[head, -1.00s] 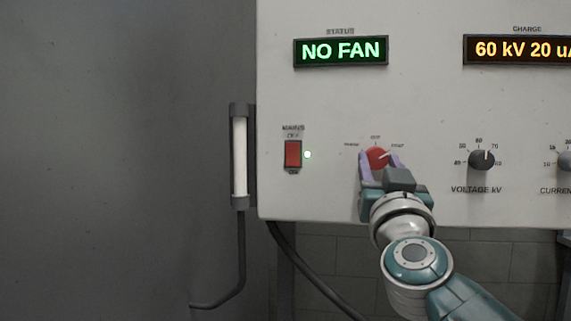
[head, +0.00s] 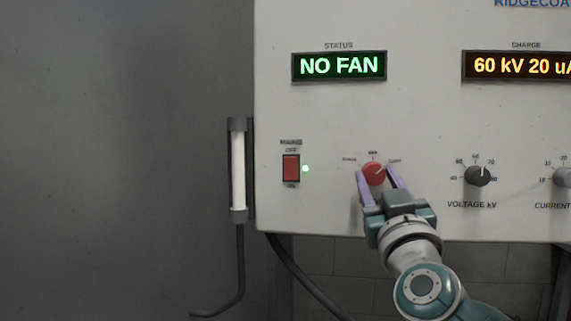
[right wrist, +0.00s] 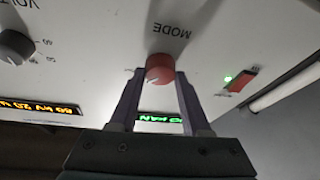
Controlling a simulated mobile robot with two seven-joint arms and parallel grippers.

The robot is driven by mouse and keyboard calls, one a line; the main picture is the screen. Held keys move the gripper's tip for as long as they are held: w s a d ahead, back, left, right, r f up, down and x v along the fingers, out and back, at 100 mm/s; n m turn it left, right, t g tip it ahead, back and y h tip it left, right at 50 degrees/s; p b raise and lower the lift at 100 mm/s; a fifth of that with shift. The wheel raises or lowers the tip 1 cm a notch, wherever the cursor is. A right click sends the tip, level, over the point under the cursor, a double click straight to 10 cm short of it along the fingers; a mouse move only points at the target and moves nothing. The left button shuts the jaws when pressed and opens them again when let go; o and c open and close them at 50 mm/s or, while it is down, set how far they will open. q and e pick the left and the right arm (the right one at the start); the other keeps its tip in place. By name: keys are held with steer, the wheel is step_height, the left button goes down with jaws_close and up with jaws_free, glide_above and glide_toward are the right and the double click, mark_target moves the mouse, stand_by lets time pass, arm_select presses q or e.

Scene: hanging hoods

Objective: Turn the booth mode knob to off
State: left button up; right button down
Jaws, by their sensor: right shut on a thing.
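The red round mode knob (head: 374,174) is on the white panel, with small position labels above it. It also shows in the right wrist view (right wrist: 159,68), below the word MODE, which appears upside down. My right gripper (head: 372,172) reaches up from below. Its two purple fingers lie on either side of the knob and are shut on it. In the head view, a pale pointer mark on the knob seems to lean up and right, but its exact setting is too small to read. The status display (head: 339,66) reads NO FAN in green. My left gripper is not in view.
The voltage knob (head: 477,176) and the current knob (head: 563,177) are to the right. A white tube light (head: 238,170) hangs at the panel's left edge.

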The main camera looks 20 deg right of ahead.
steer(key=n+y+p, duration=0.1)
steer(key=n+p, duration=0.1)
steer(key=n+y+p, duration=0.1)
steer(key=n+p, duration=0.1)
steer(key=n, duration=0.1)
steer(key=n+y+p, duration=0.1)
steer(key=n+p, duration=0.1)
steer(key=shift+s+d+r+n+y, duration=0.1)
steer(key=shift+d+r+n+y, duration=0.05)
steer(key=shift+r+n+y, duration=0.2)
steer(key=n+y+p, duration=0.1)
steer(key=n+p, duration=0.1)
steer(key=n, duration=0.1)
steer(key=shift+f+n+g+y+p, duration=0.1)
steer(key=shift+n+g+y+p, duration=0.2)
steer(key=shift+n+p, duration=0.4)
steer(key=shift+c, duration=1.8)
jaws_free()
steer(key=v, duration=1)
